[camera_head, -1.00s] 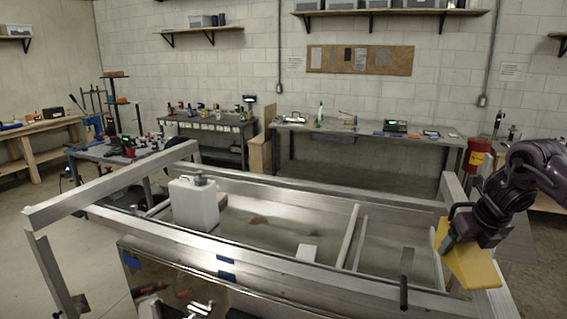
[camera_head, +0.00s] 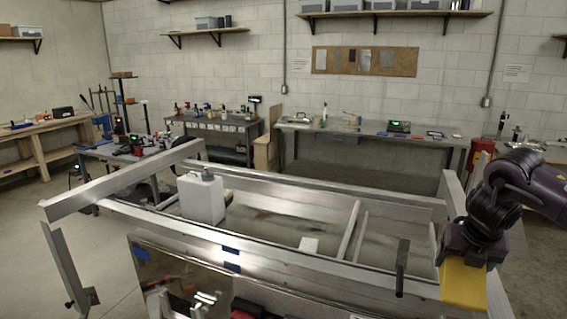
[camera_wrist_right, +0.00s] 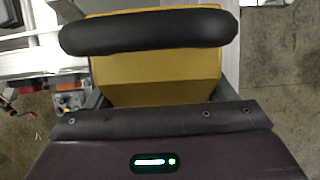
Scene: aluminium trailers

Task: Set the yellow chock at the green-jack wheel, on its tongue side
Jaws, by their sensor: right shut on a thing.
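The yellow chock (camera_head: 464,284) hangs under my right gripper (camera_head: 468,252) at the right of the head view, over the right front corner of the aluminium trailer frame. My right gripper is shut on the chock. In the right wrist view the chock (camera_wrist_right: 155,72) fills the middle, behind a dark padded bar of the gripper. No wheel can be made out for certain, and I cannot pick out the green jack in these views. My left gripper is not in view.
The aluminium trailer (camera_head: 290,263) spans the foreground with a white jug (camera_head: 201,199) in it. A dark upright handle (camera_head: 402,268) stands near its front rail, left of the chock. Workbenches (camera_head: 370,133) line the back wall. Open floor lies at the left (camera_head: 25,235).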

